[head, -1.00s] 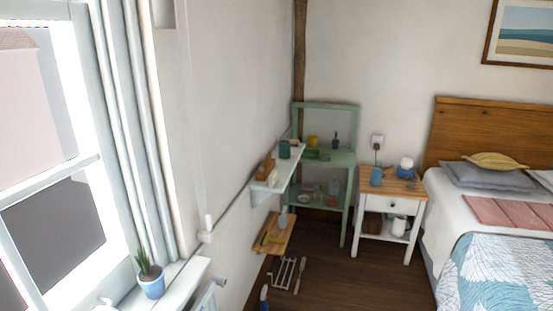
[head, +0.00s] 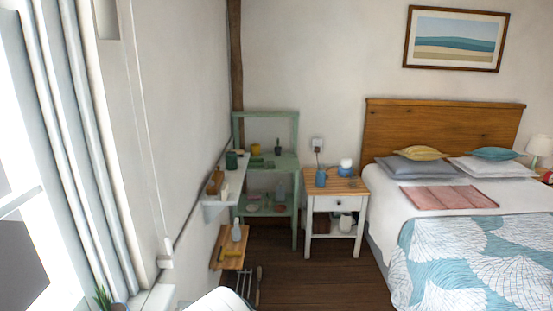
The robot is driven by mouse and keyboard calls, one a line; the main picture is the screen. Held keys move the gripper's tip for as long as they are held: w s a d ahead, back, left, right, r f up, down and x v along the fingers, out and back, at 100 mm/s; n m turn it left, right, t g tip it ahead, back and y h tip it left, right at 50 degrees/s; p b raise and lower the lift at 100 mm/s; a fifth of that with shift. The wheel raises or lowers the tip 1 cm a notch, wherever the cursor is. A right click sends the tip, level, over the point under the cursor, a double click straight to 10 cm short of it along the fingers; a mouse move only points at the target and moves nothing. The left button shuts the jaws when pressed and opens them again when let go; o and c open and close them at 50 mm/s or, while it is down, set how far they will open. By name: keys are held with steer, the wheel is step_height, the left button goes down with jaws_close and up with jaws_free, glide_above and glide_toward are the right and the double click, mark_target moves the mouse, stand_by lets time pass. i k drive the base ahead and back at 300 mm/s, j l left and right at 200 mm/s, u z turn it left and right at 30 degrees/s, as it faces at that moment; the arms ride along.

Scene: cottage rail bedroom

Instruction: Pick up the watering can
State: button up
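I cannot pick out a watering can with certainty; the small vessels are too far off to tell. A dark green vessel (head: 231,160) stands on the white wall shelf (head: 214,211). A yellow pot (head: 255,149) stands on the green shelf unit (head: 294,160). A blue vessel (head: 320,178) stands on the nightstand (head: 350,187), and a white vessel (head: 346,222) sits on its lower shelf.
A wooden wall shelf (head: 222,261) with a bottle juts out low on the left wall. The bed (head: 388,235) fills the right side. Dark wooden floor (head: 300,280) lies clear between them. A potted plant (head: 104,298) is cut off at the lower left.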

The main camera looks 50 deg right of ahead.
mark_target(230, 161)
steer(key=z, duration=1.15)
steer(key=i+l+z, duration=0.3)
steer(key=i, duration=0.25)
steer(key=i+l, duration=0.15)
steer(key=i, duration=0.3)
steer(key=i+l, duration=0.2)
steer(key=i, duration=0.3)
steer(key=i+l+z, duration=0.1)
steer(key=i, duration=0.35)
steer(key=i+u, duration=0.45)
steer(key=i+l+u, duration=0.3)
steer(key=i+u, duration=0.15)
steer(key=i+l+u, duration=0.75)
steer(key=u, duration=0.2)
steer(key=l, duration=0.1)
